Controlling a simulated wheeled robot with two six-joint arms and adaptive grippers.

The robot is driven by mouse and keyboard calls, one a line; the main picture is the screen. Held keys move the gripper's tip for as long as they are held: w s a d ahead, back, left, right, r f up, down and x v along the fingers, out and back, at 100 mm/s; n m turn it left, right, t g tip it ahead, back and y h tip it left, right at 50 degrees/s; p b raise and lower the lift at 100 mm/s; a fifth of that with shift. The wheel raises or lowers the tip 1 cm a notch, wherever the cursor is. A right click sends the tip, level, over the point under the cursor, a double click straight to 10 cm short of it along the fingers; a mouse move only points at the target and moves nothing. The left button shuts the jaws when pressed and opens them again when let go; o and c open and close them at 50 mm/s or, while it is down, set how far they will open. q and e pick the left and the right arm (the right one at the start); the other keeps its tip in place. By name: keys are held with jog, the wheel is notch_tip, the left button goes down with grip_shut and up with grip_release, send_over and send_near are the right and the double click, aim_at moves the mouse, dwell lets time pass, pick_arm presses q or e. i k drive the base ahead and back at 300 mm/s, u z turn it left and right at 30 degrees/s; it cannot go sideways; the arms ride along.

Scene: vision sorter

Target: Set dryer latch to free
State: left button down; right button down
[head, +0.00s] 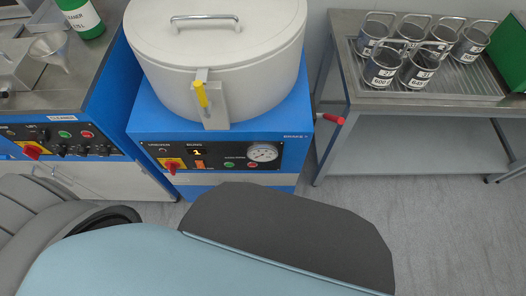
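The dryer (175,82) is a round light-grey drum with a lid (215,32) lying closed on top, set on a blue cabinet. Its latch has a yellow handle (201,94) at the front of the drum, pointing roughly up and tilted slightly. Beside it a grey bracket (217,103) runs down the drum's front wall. I cannot tell from this view which latch position this is. Neither of my grippers shows; parts of my own body fill the lower edge of the picture.
The dryer's panel (215,156) has a red switch (172,165) and a gauge (263,152). A red-handled lever (333,119) sticks out at its right. A cleaner bench (60,102) stands left. A steel table (425,104) with several metal cups stands right. Floor (440,220) is clear.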

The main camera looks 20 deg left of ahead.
aim_at(206, 104)
jog(key=u, duration=1.6)
jog(key=i, duration=0.1)
jog(key=z, duration=1.35)
jog(key=k, duration=1.15)
jog(key=u, duration=1.6)
jog(key=i, duration=0.5)
jog(key=z, duration=0.05)
